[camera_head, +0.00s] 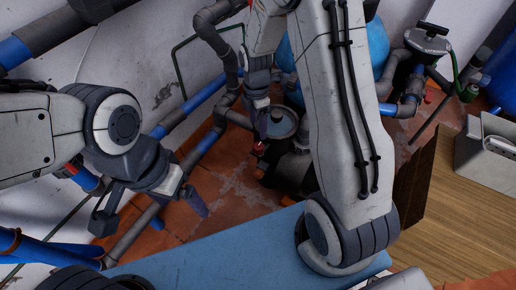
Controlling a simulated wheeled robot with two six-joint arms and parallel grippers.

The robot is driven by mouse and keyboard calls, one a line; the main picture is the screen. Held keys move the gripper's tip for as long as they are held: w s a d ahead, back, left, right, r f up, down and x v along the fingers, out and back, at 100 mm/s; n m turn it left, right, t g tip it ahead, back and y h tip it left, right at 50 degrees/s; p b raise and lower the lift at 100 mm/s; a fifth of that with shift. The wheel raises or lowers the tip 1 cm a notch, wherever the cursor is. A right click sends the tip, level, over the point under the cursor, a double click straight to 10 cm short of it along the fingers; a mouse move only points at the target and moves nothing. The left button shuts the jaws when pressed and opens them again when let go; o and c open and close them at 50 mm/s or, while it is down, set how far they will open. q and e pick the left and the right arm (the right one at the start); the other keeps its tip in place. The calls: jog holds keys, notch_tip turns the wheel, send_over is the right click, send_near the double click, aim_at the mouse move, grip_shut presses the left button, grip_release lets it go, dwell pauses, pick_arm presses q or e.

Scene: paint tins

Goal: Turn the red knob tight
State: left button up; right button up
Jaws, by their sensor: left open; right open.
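A small red part, which looks like the red knob (258,149), sits low on the pump-like fitting (282,124) beyond the blue surface. It is small and dark, and I cannot make out its shape or how tight it is. My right gripper (263,128) points down just above it, open, with its fingertips partly lost against the dark fitting. I cannot tell whether they touch the knob. My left gripper (150,216) is open and empty at the left, in front of the pipes and well away from the knob. My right arm hides part of the fitting's surroundings.
Blue and grey pipes (205,92) run along the white wall at the left and back. A blue tank (378,45) stands behind my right arm. A wooden surface (450,225) with a grey box (488,150) is at the right. Some tiled floor (235,185) is bare.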

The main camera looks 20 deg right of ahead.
aim_at(258, 146)
jog(key=f+b, duration=0.1)
jog(key=f, duration=0.2)
jog(key=f+b, duration=0.1)
jog(key=f, duration=0.2)
jog(key=f+b, duration=0.2)
jog(key=f, duration=0.1)
jog(key=shift+s+f, duration=0.25)
jog(key=shift+f, duration=0.05)
jog(key=shift+r, duration=0.1)
grip_shut()
